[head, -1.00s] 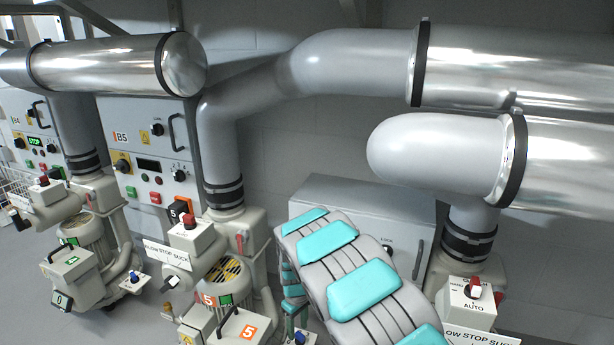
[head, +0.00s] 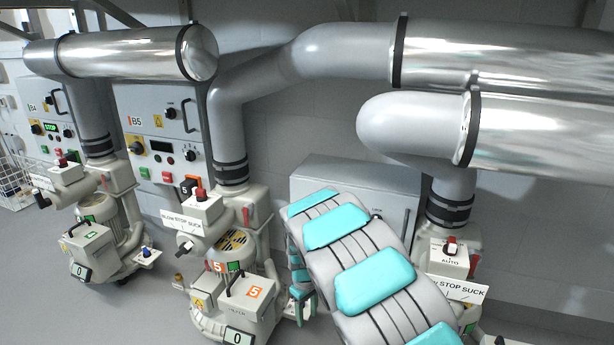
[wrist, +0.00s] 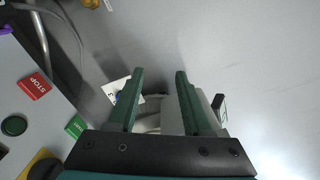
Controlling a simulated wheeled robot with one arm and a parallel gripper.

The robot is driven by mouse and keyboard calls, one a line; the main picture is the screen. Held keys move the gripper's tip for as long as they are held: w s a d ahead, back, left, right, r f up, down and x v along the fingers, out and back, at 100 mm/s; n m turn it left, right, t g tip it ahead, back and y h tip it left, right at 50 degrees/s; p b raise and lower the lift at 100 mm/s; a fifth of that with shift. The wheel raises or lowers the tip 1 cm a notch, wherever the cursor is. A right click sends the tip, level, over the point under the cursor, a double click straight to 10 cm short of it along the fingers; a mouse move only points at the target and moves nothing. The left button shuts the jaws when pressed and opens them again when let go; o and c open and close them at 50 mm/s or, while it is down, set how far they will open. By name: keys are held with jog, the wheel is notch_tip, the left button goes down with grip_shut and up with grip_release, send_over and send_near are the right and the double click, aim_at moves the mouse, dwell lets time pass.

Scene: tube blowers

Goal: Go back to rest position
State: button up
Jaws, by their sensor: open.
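My gripper (wrist: 159,100) shows in the wrist view with its two green fingers apart and nothing held between them. Beyond the fingers are pale machine parts and the grey floor. Left of the fingers is a control panel (wrist: 25,110) with a red STOP button (wrist: 35,86) and a green button (wrist: 76,126), apart from the fingers. In the head view my grey and turquoise arm reaches from the lower right toward the blowers.
Blower 5 (head: 222,285) stands left of my arm, under the B5 cabinet (head: 160,120). Another blower (head: 95,235) stands farther left. Large metal pipes (head: 130,52) run overhead. Grey floor shows at the lower left.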

jog(key=s+d+r+m+p, duration=0.1)
jog(key=s+d+r+m, duration=0.1)
jog(key=s+d+r, duration=0.6)
jog(key=s+d+r+m+p, duration=0.1)
jog(key=s+d+r+m, duration=0.3)
jog(key=r, duration=0.6)
jog(key=s+d+r+m+g+p, duration=0.1)
jog(key=s+r, duration=0.3)
jog(key=s, duration=1)
jog(key=s+d+r+m+p, duration=0.1)
jog(key=s+r, duration=0.4)
jog(key=s, duration=0.9)
jog(key=shift+s+d+m+g+p, duration=0.15)
jog(key=shift+d+m+g+p, duration=0.15)
jog(key=shift+d+g+p, duration=0.15)
